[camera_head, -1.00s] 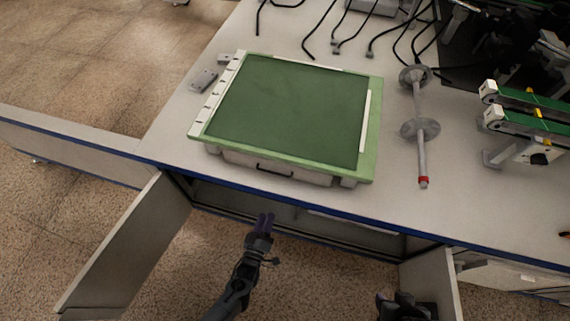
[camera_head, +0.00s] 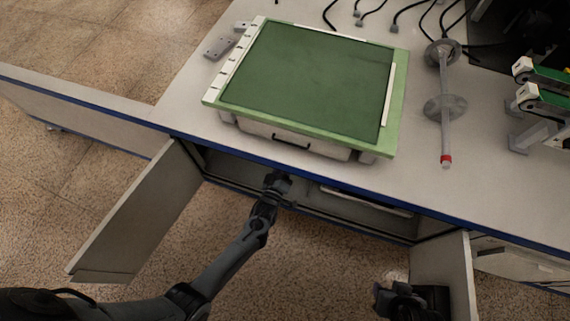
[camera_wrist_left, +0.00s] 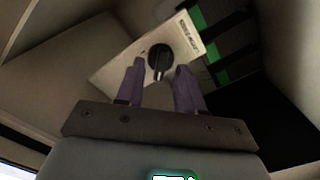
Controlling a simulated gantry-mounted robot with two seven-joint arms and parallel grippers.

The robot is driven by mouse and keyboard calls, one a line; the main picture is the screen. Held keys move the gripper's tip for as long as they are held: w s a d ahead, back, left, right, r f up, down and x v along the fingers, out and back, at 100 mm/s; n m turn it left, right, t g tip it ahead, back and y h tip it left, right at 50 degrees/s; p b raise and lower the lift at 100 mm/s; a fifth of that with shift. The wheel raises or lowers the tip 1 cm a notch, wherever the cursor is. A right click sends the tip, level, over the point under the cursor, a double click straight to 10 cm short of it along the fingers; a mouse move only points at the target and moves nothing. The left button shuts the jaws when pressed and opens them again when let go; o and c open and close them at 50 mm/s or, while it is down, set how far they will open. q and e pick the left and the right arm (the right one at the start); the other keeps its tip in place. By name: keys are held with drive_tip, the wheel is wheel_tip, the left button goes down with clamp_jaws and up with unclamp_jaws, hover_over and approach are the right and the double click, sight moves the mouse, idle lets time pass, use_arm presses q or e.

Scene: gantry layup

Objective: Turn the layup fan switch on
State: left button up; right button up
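The fan switch is a black rotary knob (camera_wrist_left: 159,60) on a pale plate (camera_wrist_left: 118,67) with small printed lettering, seen in the left wrist view. My left gripper (camera_wrist_left: 160,70) points at the knob with two purple fingers spread apart, one toward each side of it. I cannot tell whether the fingers touch the knob. In the head view my left gripper (camera_head: 277,180) reaches into the open cabinet under the table, where the switch is hidden. My right gripper (camera_head: 385,298) is low beside the right cabinet door, and its fingers are unclear.
The left cabinet door (camera_head: 135,215) and right cabinet door (camera_head: 455,270) stand open around the cabinet opening. The table edge (camera_head: 330,195) overhangs the opening. A green-topped box (camera_head: 395,120) and a grey rod with discs (camera_head: 445,105) stand on the table. Green strips (camera_wrist_left: 199,20) show beside the switch plate.

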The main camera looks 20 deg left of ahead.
use_arm(q)
drive_tip(key=shift+w, duration=0.4)
drive_tip(key=shift+s, duration=0.1)
drive_tip(key=shift+c, duration=0.3)
drive_tip(key=c, duration=0.6)
